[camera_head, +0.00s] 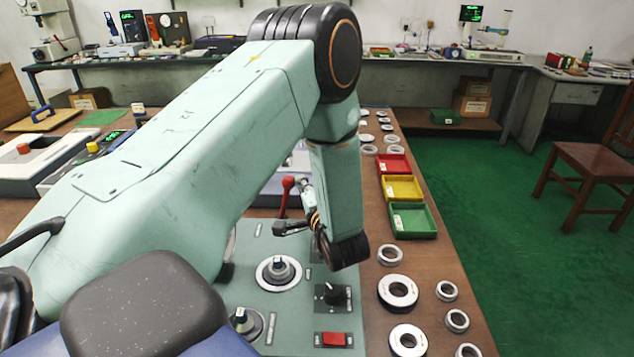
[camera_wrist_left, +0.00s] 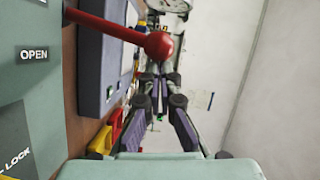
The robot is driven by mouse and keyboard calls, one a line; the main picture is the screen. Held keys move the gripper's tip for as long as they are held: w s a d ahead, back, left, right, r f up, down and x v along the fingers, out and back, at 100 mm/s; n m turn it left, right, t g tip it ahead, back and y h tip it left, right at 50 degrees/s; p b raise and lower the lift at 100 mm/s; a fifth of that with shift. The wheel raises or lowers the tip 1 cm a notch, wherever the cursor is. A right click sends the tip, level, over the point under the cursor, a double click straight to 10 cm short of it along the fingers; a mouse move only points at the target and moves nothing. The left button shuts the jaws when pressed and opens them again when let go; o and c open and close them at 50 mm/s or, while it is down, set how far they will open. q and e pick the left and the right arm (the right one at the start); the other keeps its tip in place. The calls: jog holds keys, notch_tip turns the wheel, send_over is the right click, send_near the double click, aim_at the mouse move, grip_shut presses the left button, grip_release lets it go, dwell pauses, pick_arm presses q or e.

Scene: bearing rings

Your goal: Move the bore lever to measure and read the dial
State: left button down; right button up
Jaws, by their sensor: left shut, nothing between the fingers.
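The red ball-ended lever (camera_head: 287,183) stands up at the far end of the green control panel (camera_head: 243,262). In the left wrist view its red ball and rod (camera_wrist_left: 158,45) cross the upper part, close to the fingers, near an "OPEN" label (camera_wrist_left: 34,54). My left gripper (camera_head: 281,228) is just below the lever in the head view; its fingers (camera_wrist_left: 158,78) are shut and empty. I cannot tell whether they touch the lever. My left arm hides much of the station behind it, and no readable dial face shows. My right gripper is not in view.
The panel carries a black knob (camera_head: 331,293), a round metal dial-like knob (camera_head: 279,271) and a red switch (camera_head: 333,339). Several bearing rings (camera_head: 398,292) lie to the right. Red (camera_head: 394,176), yellow (camera_head: 402,188) and green (camera_head: 411,221) trays stand beyond them.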

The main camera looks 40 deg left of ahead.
pick_arm(q)
jog(key=s+a+r+n+h+p, duration=0.1)
jog(key=s+a+n+p, duration=0.3)
jog(key=p, duration=0.5)
jog(key=shift+s+a+r+n+h, duration=0.15)
jog(key=shift+s+a+n+h, duration=0.2)
jog(key=shift+a+h, duration=0.35)
jog(key=v, duration=1.2)
jog(key=shift+a, duration=0.1)
dwell(0.7)
dwell(0.6)
